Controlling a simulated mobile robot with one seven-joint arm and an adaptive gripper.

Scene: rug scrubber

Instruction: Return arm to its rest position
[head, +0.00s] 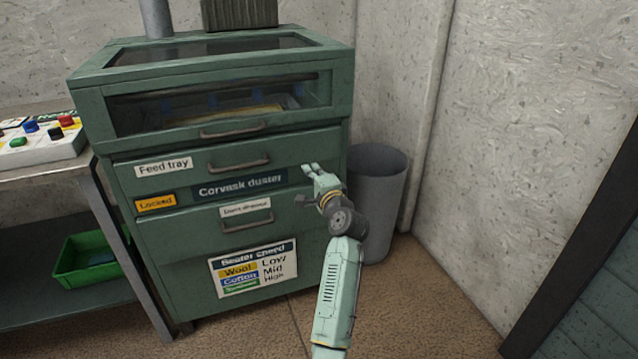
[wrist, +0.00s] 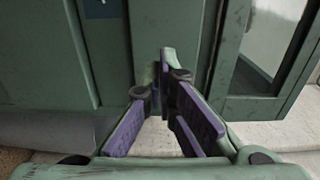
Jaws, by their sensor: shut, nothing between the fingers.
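My arm reaches up from the bottom of the head view, pale green with a dark grey wrist joint. My gripper (head: 311,168) is in front of the right side of the green duster cabinet (head: 180,225), level with its drawers. In the wrist view my gripper (wrist: 164,72) has purple pads that converge toward the tips. It is shut and empty. I cannot tell whether it touches the cabinet front.
A grey bin (head: 385,185) stands right of the cabinet, close behind my wrist. A side table (head: 75,180) at left carries a button panel (head: 40,143), with a green tray (head: 95,262) on its lower shelf. Open floor (head: 430,300) lies at right, before the wall.

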